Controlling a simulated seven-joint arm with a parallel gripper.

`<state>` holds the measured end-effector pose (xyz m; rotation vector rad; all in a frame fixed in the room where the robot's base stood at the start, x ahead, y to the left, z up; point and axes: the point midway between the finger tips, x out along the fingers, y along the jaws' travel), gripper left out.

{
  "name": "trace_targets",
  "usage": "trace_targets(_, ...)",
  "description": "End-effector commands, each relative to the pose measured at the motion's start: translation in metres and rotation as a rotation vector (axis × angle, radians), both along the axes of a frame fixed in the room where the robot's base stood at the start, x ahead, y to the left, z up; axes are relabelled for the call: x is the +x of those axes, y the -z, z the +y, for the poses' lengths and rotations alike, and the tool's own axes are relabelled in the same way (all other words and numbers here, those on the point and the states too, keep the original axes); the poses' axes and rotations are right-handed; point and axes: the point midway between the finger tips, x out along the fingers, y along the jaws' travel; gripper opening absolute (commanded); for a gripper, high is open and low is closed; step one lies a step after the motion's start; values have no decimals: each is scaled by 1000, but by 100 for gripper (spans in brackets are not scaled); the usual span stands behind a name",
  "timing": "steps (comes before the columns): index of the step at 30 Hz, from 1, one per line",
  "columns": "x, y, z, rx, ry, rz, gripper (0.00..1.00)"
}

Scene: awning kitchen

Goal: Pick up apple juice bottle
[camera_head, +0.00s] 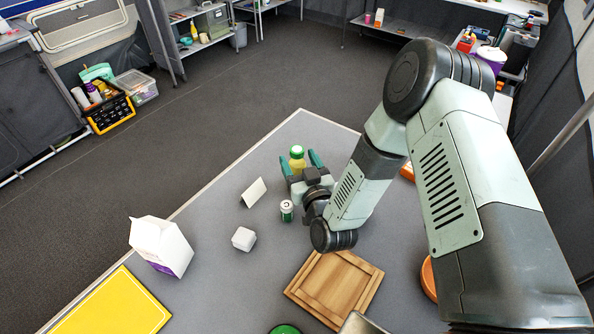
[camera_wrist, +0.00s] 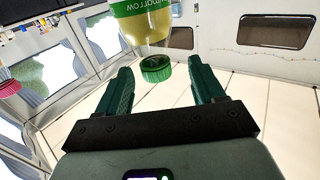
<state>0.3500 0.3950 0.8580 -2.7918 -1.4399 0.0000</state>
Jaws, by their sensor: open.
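The apple juice bottle (camera_head: 298,165) has a green cap and yellow-green contents, and stands upright near the far part of the grey table (camera_head: 225,190). My gripper (camera_head: 300,159) is open, its two green fingers on either side of the bottle with gaps showing. In the wrist view the bottle (camera_wrist: 150,28) appears upside down, with its green cap (camera_wrist: 156,69) between the open fingers (camera_wrist: 160,80) or just beyond them. The bottle's lower part is hidden behind my gripper in the head view and cut off in the wrist view.
A small can (camera_head: 287,211), a white folded card (camera_head: 254,192) and a small white box (camera_head: 243,239) stand near my gripper. Table left of the bottle is clear.

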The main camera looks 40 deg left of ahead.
Motion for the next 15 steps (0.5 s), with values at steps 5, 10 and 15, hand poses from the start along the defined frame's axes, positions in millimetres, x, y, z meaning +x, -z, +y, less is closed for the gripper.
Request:
trace_targets(5, 11, -3, 12, 2, 1, -4, 68)
trace_targets(10, 29, -5, 32, 2, 0, -3, 68)
trace_targets(15, 36, -4, 42, 0, 1, -1, 68)
